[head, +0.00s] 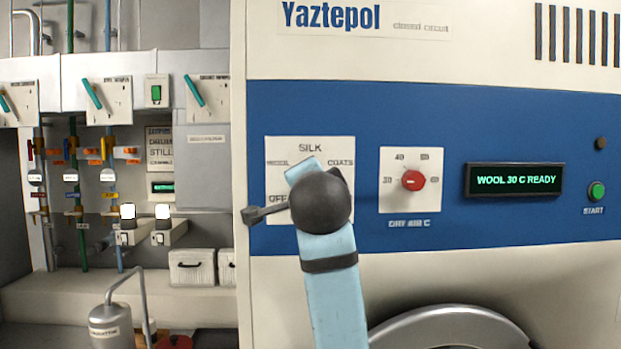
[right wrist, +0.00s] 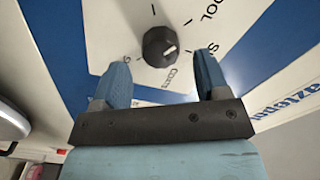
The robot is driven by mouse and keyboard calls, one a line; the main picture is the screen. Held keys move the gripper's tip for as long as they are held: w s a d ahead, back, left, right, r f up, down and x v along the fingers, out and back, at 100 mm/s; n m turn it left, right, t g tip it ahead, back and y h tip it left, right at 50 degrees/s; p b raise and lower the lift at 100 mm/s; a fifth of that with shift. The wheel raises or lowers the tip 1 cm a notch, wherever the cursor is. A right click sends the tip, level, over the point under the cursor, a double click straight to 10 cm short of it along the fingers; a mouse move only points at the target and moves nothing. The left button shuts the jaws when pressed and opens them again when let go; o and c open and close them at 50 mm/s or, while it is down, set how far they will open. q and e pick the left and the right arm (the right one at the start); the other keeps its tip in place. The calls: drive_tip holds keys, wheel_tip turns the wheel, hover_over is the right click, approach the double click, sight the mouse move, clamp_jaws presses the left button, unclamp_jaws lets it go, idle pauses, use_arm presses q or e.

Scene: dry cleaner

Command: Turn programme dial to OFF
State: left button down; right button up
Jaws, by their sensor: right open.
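The programme dial (right wrist: 160,46) is a black round knob with a white pointer line on a white label plate. In the right wrist view its line points right, roughly towards the SILK lettering. In the head view my right arm hides the knob; the plate (head: 341,147) shows SILK at the top, COATS at right and OFF at lower left. My right gripper (right wrist: 166,61) is open, its blue fingers on either side of the dial's near edge, apart from it. The display (head: 514,180) reads WOOL 30 C READY. My left gripper is not in view.
A red temperature dial (head: 413,180) sits just right of my arm on the blue panel. A green START button (head: 596,191) is at far right. A round door rim (head: 450,330) bulges below. Valves and pipes (head: 80,160) stand at left.

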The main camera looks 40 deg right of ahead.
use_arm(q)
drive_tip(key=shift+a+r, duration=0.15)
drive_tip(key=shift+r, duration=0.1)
use_arm(e)
drive_tip(key=shift+x, duration=1.4)
drive_tip(key=c, duration=0.9)
